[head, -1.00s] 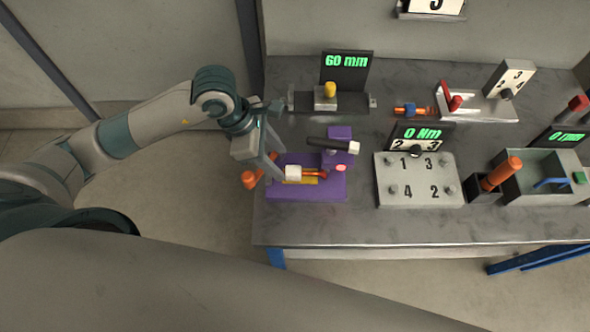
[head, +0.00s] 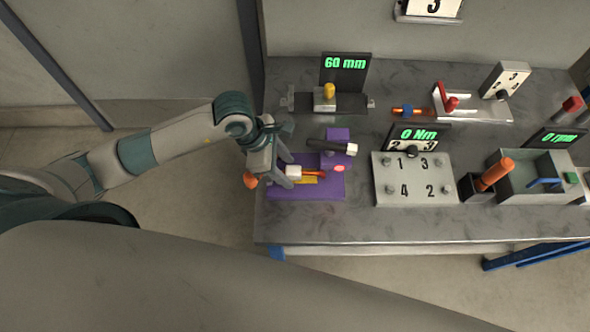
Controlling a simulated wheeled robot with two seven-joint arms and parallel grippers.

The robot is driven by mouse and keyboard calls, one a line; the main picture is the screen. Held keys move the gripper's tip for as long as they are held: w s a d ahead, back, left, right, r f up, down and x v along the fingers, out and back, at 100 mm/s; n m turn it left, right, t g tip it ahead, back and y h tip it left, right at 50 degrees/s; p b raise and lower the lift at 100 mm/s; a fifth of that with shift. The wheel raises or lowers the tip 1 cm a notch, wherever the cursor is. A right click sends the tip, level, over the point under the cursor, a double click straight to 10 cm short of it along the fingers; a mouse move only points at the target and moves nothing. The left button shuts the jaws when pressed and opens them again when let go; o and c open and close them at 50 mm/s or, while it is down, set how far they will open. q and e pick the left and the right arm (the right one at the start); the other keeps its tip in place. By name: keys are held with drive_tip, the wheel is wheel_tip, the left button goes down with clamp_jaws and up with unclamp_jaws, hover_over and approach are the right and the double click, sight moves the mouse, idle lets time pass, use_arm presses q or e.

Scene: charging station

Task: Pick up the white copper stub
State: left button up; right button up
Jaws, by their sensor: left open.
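The white copper stub, a copper-orange rod with a white block at its left end (head: 293,171), lies level on the purple fixture (head: 310,191) at the left of the table. My left gripper (head: 290,172) is open, coming in from the left. Its two fingers appear on either side of the white end; I cannot tell whether they touch it. The fingers hide part of the fixture's left side. My right gripper is not in view.
A dark cylinder with a white end (head: 334,147) sits on the purple fixture just behind the stub. An orange knob (head: 250,181) shows at the fixture's left, partly behind my gripper. A numbered grey box (head: 414,193) stands to the right. The table front (head: 345,229) is clear.

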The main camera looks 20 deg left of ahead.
sight(293, 169)
use_arm(q)
drive_tip(key=shift+c, duration=0.6)
drive_tip(key=c, duration=1)
drive_tip(key=shift+r, duration=0.15)
drive_tip(key=shift+r+b, duration=0.5)
drive_tip(key=shift+b, duration=0.05)
wheel_tip(293, 169, up, 2)
drive_tip(key=shift+w+b, duration=0.1)
drive_tip(key=shift+b, duration=0.5)
drive_tip(key=shift+s+d+r+p, duration=0.1)
drive_tip(key=shift+s+d+p, duration=0.8)
drive_tip(key=shift+s, duration=2)
drive_tip(key=shift+s+d+p, duration=0.75)
drive_tip(key=shift+s+p, duration=0.25)
drive_tip(key=shift+s, duration=1.95)
drive_tip(key=shift+s+d+r+p, duration=0.1)
drive_tip(key=shift+s+d+p, duration=0.8)
drive_tip(key=shift+s, duration=2)
